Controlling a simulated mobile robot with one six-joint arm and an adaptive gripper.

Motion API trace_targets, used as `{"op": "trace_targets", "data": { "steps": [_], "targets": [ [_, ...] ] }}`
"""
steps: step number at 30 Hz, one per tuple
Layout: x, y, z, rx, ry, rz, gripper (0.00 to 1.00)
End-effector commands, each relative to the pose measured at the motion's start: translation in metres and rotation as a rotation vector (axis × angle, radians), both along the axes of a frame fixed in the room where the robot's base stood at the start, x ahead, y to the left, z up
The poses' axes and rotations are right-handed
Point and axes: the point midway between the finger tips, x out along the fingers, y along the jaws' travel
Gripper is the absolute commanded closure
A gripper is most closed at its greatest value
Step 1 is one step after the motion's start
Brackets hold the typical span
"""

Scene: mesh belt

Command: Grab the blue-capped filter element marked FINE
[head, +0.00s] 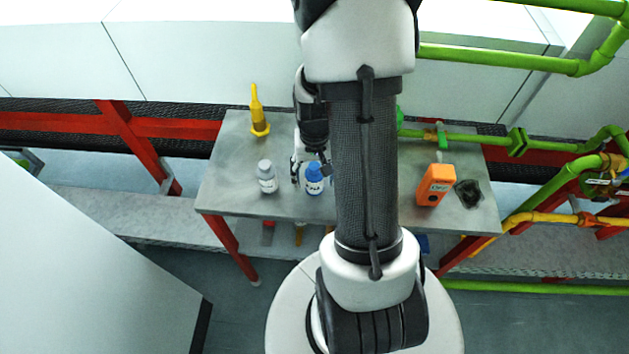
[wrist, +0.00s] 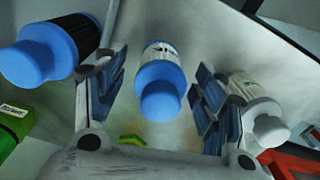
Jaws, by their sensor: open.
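A blue-capped filter element (head: 314,180) with a white label band stands on the grey table. Its label is too small and angled to read surely. In the wrist view it (wrist: 160,88) lies between the two fingers of my gripper (wrist: 160,70), with a visible gap on each side. My gripper is open and holds nothing. Another blue-capped element (wrist: 52,48) with a dark body is outside the left finger; my arm hides it in the head view. A grey-capped element (head: 266,176) stands left of the labelled blue one; it shows at right in the wrist view (wrist: 262,118).
The table (head: 225,195) also holds a yellow bottle-like object (head: 257,112) at back left, an orange meter (head: 436,185) and a dark object (head: 468,194) at right. A green box (wrist: 14,125) shows at left in the wrist view. Green pipes (head: 470,140) run along the right.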

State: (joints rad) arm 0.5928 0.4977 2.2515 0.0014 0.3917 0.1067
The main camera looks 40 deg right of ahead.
Motion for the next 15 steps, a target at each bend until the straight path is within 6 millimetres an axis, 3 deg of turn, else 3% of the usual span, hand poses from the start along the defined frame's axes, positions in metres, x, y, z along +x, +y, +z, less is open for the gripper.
{"op": "trace_targets", "data": {
  "steps": [2, 8, 15],
  "targets": [
    [-0.0001, 0.0005, -0.0095, 0.000, 0.000, 0.001, 0.36],
    [0.0006, 0.0002, -0.0086, -0.001, -0.002, 0.001, 0.36],
    [0.0006, 0.0002, -0.0085, -0.001, -0.002, 0.001, 0.50]
  ]
}}
